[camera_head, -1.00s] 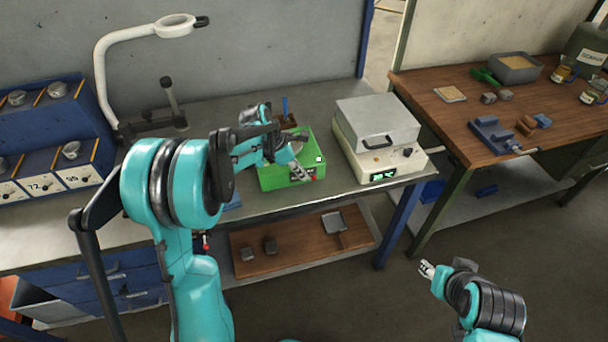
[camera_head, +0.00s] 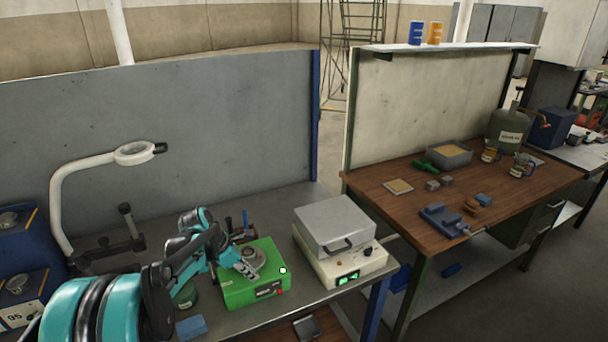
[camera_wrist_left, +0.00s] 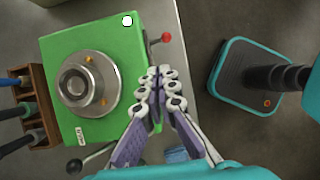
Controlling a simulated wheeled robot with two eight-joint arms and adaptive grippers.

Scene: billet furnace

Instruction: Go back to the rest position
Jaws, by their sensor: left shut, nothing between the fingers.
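My left arm comes in from the lower left in the head view. Its gripper (camera_head: 246,268) is over the green box-shaped device (camera_head: 262,288) on the grey bench. In the left wrist view the fingertips (camera_wrist_left: 161,76) are together with nothing between them, beside the device's edge (camera_wrist_left: 118,30). A round metal part (camera_wrist_left: 86,84) sits on top of the device, to the left of the fingers. My right gripper is in neither current view.
A white heater-like unit (camera_head: 338,268) with a grey lid stands right of the green device. A magnifier lamp (camera_head: 135,153) stands at the back left. A wooden rack (camera_wrist_left: 38,100) of tools is beside the device. A wooden table (camera_head: 400,210) with small parts is at the right.

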